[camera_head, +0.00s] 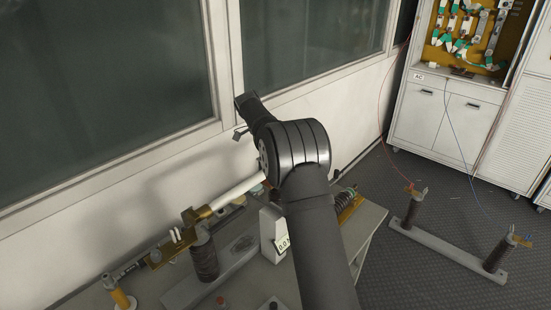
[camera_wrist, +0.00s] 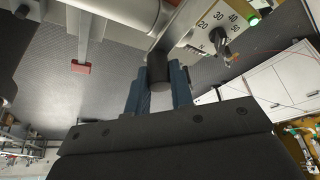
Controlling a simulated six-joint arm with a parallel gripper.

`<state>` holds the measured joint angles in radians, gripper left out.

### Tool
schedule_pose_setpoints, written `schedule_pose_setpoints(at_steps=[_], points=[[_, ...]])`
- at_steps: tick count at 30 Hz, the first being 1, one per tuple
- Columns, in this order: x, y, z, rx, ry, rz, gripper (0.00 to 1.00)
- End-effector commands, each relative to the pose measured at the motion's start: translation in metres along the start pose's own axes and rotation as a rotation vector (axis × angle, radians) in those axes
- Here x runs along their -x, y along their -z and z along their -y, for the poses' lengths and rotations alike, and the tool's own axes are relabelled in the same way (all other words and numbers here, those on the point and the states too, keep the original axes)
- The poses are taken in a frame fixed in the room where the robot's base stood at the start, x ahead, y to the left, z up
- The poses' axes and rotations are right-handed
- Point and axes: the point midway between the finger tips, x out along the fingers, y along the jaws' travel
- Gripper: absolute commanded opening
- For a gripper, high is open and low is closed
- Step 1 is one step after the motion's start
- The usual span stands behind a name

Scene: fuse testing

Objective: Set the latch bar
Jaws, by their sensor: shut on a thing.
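In the wrist view, my gripper (camera_wrist: 158,90) is shut on a dark cylindrical knob (camera_wrist: 158,68), with one blue finger on either side. The knob sits at the end of a flat grey metal bar (camera_wrist: 178,25), which appears to be the latch bar. The bar runs up past a white tube (camera_wrist: 130,8). In the head view, the white fuse tube (camera_head: 238,192) slants up from a brass end fitting (camera_head: 200,213) and passes behind my arm. My arm hides the gripper, the knob and the latch bar there.
A brown ribbed insulator (camera_head: 204,258) stands on the bench (camera_head: 362,228). A meter (camera_head: 272,232) is partly behind my arm. A numbered dial (camera_wrist: 225,20) is close by in the wrist view. Windows line the back wall, and a white cabinet (camera_head: 440,118) stands right.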

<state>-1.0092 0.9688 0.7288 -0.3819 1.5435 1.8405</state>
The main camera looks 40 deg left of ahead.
Motion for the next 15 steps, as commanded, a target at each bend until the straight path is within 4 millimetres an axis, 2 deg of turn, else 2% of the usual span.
schedule_pose_setpoints(at_steps=[3, 4, 6, 7, 15], points=[[-0.0001, -0.0008, -0.0008, 0.001, -0.003, 0.001, 0.00], [-0.0001, -0.0009, -0.0008, 0.001, -0.003, 0.001, 0.27], [-0.0001, -0.0009, -0.0008, 0.001, -0.002, 0.001, 0.41], [-0.0001, -0.0009, -0.0007, 0.001, -0.002, 0.001, 0.43], [0.0007, -0.0005, -0.0003, 0.001, -0.001, 0.001, 0.43]])
